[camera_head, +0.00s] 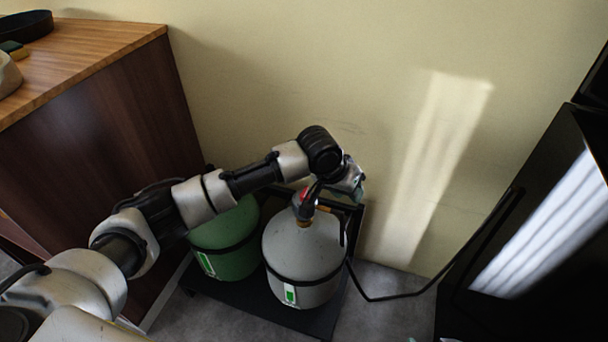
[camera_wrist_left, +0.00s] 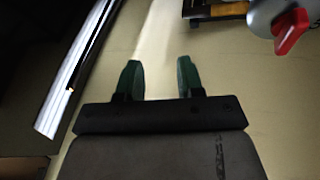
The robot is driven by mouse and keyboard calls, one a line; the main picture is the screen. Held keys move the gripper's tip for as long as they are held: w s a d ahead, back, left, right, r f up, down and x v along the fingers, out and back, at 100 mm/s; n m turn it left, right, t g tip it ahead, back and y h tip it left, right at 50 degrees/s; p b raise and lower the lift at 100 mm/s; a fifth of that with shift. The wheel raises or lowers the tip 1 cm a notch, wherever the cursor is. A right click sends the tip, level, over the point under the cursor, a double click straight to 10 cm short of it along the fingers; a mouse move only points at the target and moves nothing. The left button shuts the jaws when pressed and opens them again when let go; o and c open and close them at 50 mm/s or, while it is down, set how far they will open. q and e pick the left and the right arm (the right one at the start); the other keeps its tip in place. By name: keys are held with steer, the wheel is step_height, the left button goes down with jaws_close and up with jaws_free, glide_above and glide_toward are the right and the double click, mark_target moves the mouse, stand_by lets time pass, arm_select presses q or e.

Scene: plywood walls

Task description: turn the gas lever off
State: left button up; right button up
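The red gas lever (camera_head: 305,194) sits on the dark regulator on top of the grey gas bottle (camera_head: 302,258). My left arm reaches in from the left over the bottles, and my left gripper (camera_head: 354,184) is just right of the regulator, partly hidden behind the wrist. In the left wrist view the two green fingertips (camera_wrist_left: 158,78) are apart with nothing between them. The red lever (camera_wrist_left: 291,32) shows there at the upper right, clear of the fingers, on a grey rounded body. My right gripper is in neither view.
A green gas bottle (camera_head: 228,240) stands left of the grey one on a black platform (camera_head: 252,308). A black hose (camera_head: 395,298) runs right to a dark appliance (camera_head: 545,225). A wooden cabinet (camera_head: 105,120) stands left, and a plain wall (camera_head: 290,75) is behind.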

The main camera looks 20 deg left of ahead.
mark_target(304, 192)
arm_select(q)
steer(key=a+r+n+g+y+p, duration=0.2)
steer(key=a+r+n+g+y, duration=0.15)
steer(key=a+r, duration=0.45)
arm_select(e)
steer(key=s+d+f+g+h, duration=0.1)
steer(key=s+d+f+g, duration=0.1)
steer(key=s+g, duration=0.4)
arm_select(q)
steer(key=shift+m+y, duration=0.45)
steer(key=a+f+b, duration=0.1)
steer(key=f, duration=0.2)
steer(key=f+b, duration=0.1)
steer(key=f, duration=0.3)
steer(key=a+f, duration=0.1)
steer(key=f, duration=0.3)
steer(key=shift+w+a+b, duration=0.3)
steer(key=shift+w+b, duration=0.1)
steer(key=shift+f, duration=0.65)
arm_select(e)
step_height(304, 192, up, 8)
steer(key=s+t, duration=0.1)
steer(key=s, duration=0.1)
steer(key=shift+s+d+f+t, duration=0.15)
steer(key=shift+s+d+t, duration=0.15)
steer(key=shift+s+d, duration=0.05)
arm_select(q)
jaws_close()
